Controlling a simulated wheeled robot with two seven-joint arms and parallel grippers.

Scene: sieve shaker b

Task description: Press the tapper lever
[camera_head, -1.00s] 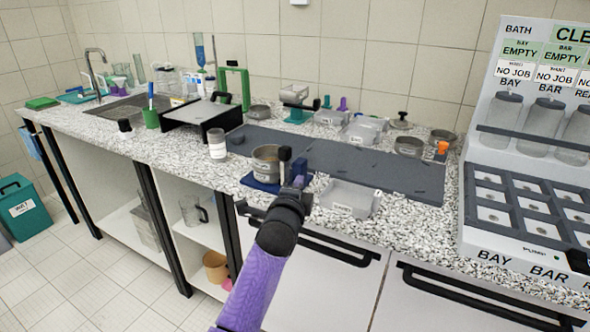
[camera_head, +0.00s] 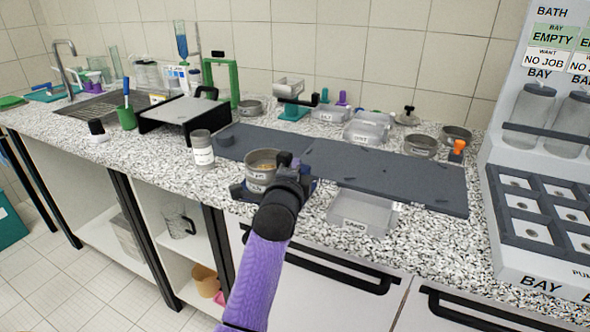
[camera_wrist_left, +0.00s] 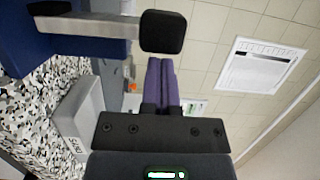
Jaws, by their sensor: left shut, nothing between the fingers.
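The tapper lever shows in the left wrist view as a grey metal bar (camera_wrist_left: 85,26) ending in a black block-shaped knob (camera_wrist_left: 162,32), beside a blue body (camera_wrist_left: 30,48). In the head view the black knob (camera_head: 284,158) stands at the right of a round metal sieve pan (camera_head: 262,158) on a blue base. My left gripper (camera_wrist_left: 162,80) has its purple fingers shut together and empty, with their tips close to the knob. I cannot tell whether they touch. In the head view the left gripper (camera_head: 297,168) is beside the knob and partly hides the lever and base.
A labelled clear tray (camera_head: 362,211) stands right of the gripper near the counter's front edge. A dark grey mat (camera_head: 400,178) lies behind. A white jar (camera_head: 202,150) stands to the left. A rack with jars (camera_head: 535,110) stands at the right.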

